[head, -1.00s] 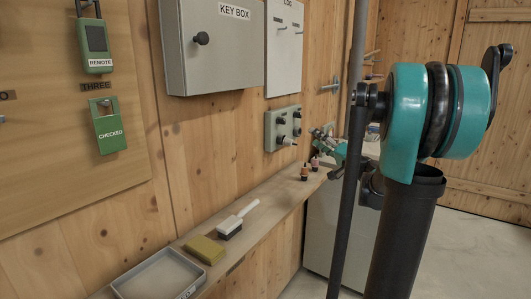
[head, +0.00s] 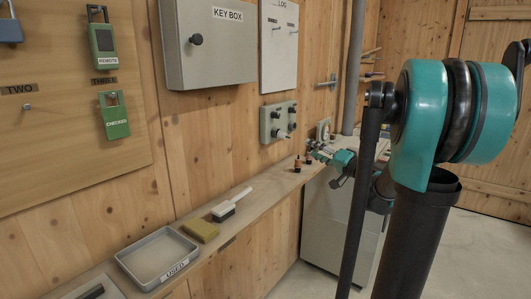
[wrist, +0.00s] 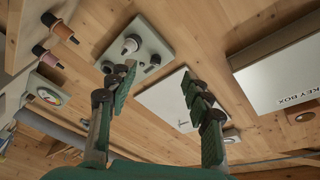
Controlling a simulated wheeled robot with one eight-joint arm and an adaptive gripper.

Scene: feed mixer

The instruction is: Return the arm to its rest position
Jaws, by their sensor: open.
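My gripper (wrist: 160,105) shows in the wrist view with its two green-padded fingers spread apart and nothing between them. In the head view my gripper (head: 318,153) is small and partly seen, above the far part of the wooden shelf (head: 255,205). It is near the grey-green control panel (head: 278,122) on the wall. My teal and black arm fills the right side of the head view and hides part of the room behind it.
On the shelf are a tray (head: 133,275) labelled USED, a yellow sponge (head: 201,231), a brush (head: 231,205) and small bottles (head: 297,165). The key box (head: 215,60) and log board (head: 279,55) hang on the wall. Padlocks hang on the board at left. Floor shows at right.

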